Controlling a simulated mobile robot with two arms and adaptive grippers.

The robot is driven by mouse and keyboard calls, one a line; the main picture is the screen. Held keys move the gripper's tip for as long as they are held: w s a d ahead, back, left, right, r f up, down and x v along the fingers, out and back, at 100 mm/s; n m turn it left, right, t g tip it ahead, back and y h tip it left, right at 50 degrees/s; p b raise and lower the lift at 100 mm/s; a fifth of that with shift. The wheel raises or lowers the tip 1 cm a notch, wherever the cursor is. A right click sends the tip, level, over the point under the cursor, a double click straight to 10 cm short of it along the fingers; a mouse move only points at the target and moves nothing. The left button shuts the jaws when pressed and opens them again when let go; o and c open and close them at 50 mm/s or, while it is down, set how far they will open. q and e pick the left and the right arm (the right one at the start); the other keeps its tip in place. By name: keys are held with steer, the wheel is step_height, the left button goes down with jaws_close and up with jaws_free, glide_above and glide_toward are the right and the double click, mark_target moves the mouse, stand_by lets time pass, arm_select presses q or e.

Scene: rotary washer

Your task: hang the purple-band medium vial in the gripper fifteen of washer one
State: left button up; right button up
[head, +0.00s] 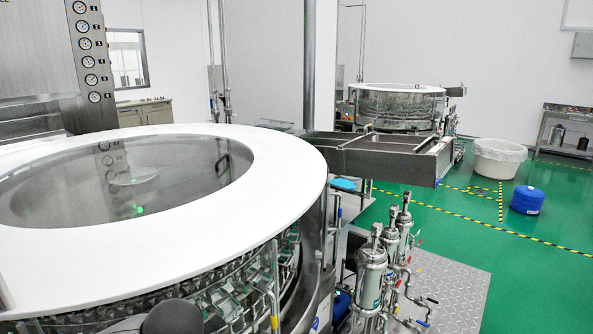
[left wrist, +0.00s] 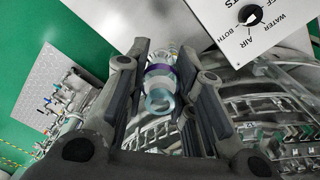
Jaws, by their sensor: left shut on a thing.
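In the left wrist view my left gripper (left wrist: 163,72) is shut on a clear glass vial with a purple band (left wrist: 159,69). The vial lies between the two dark fingers, and its round rim faces the camera. A large rotary washer (head: 290,165) with a white ring top fills the left of the head view. Rows of metal holders (head: 240,295) run below its rim; I cannot read their numbers. Metal washer parts also show behind and to the right of the vial in the left wrist view (left wrist: 255,100). My right gripper is not in view.
A white panel with a black selector knob (left wrist: 249,15) is at the wrist view's upper right. Steel filter housings and pipes (head: 371,280) stand right of the washer. A steel tray (head: 390,157) juts out behind it. A second washer (head: 395,105) stands farther back.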

arm_select(q)
steer(key=shift+n, duration=0.3)
steer(key=a, duration=0.1)
steer(key=s+a+r, duration=0.1)
steer(key=a+r, duration=0.1)
steer(key=shift+s+a, duration=0.35)
steer(key=shift+a, duration=0.05)
